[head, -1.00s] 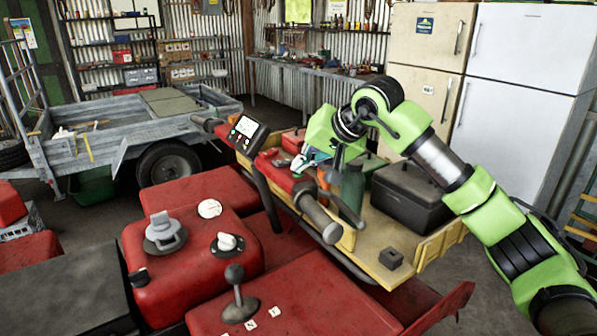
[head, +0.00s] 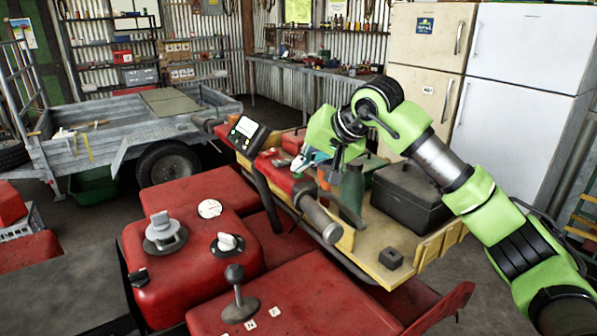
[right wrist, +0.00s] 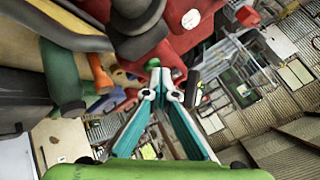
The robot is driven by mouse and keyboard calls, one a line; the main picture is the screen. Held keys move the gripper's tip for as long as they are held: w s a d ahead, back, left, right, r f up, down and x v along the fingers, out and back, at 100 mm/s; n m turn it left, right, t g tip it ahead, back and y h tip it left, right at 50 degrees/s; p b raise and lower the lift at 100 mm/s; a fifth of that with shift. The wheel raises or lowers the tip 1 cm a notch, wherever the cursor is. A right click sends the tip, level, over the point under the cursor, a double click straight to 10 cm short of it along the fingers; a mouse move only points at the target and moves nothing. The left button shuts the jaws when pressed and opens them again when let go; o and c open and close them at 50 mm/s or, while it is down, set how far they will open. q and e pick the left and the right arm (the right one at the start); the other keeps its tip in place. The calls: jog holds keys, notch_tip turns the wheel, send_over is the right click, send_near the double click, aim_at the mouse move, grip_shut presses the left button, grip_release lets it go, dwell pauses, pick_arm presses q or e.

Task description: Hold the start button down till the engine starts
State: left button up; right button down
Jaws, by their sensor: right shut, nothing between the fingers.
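The red quad fills the front of the head view, with its handlebar (head: 317,217) crossing the middle. My right gripper (head: 303,164) points down-left at the red switch housing by the handlebar grip. In the right wrist view the gripper (right wrist: 164,84) has its teal fingers meeting at the tips, shut and empty. Just beyond the tips is a small green part (right wrist: 153,62), which looks like the start button. The tips appear at or against it; I cannot tell whether it is pressed in. The dash display (head: 244,127) is lit. My left gripper is not in view.
A yellow rack (head: 440,243) beyond the handlebar carries a dark toolbox (head: 408,197) and a green bottle (head: 352,188) close to my right gripper. A gear lever (head: 236,288) and fuel cap (head: 163,231) stand on the red body. A grey trailer (head: 110,138) is behind left.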

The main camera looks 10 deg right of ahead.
aim_at(301, 174)
jog(key=shift+f, duration=0.1)
dwell(0.3)
jog(key=shift+r+p, duration=0.75)
jog(key=shift+r, duration=0.25)
jog(key=shift+r+p, duration=1.9)
jog(key=shift+r, duration=0.65)
jog(key=shift+f, duration=0.1)
